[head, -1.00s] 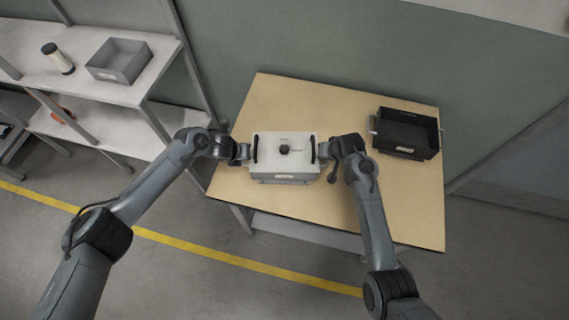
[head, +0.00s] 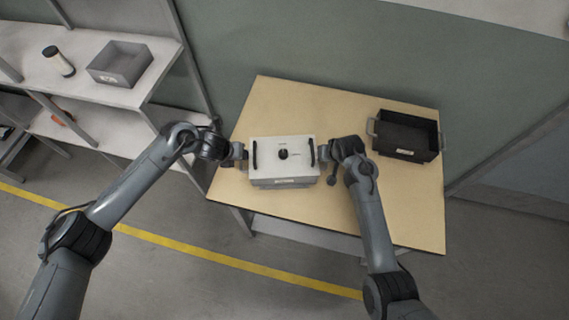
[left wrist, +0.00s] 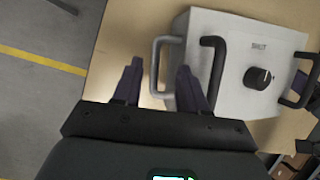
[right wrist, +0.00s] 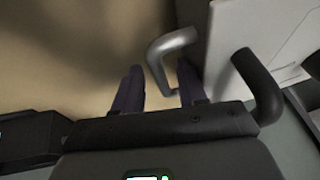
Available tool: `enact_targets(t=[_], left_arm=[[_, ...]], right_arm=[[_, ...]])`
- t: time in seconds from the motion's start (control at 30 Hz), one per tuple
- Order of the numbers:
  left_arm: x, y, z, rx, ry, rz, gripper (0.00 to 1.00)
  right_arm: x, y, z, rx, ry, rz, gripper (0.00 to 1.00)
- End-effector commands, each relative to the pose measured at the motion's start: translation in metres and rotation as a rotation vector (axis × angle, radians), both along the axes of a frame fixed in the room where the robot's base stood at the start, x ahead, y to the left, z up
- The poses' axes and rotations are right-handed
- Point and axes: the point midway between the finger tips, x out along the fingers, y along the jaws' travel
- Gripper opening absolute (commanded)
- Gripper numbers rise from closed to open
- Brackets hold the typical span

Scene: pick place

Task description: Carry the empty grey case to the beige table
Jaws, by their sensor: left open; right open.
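The light grey case (head: 283,171) with a black knob and two black handles on its lid sits on the beige table (head: 400,215). The lid is closed, so its inside is hidden. My left gripper (head: 240,155) is open at the case's left side; the grey side handle (left wrist: 158,62) lies by and partly between its fingers (left wrist: 158,88) in the left wrist view. My right gripper (head: 330,157) is open at the right side; the other side handle (right wrist: 165,60) reaches between its fingers (right wrist: 160,88) in the right wrist view.
A black open tray (head: 405,138) with side handles stands at the table's back right. The table's right front part is clear.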

Motion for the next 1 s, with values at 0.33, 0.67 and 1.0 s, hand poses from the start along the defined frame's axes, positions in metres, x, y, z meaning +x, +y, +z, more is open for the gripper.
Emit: enact_targets(t=[0.33, 0.67, 1.0], left_arm=[[-0.008, 0.006, 0.019, 0.003, 0.000, 0.003, 0.42], [-0.009, 0.006, 0.019, 0.004, 0.001, 0.004, 0.42], [-0.009, 0.006, 0.019, 0.004, 0.001, 0.004, 0.42]], right_arm=[[-0.002, -0.001, 0.006, 0.000, -0.001, -0.001, 0.42], [-0.021, -0.009, 0.051, 0.002, -0.004, -0.001, 0.42], [-0.041, -0.017, 0.098, 0.001, -0.002, -0.001, 0.42]])
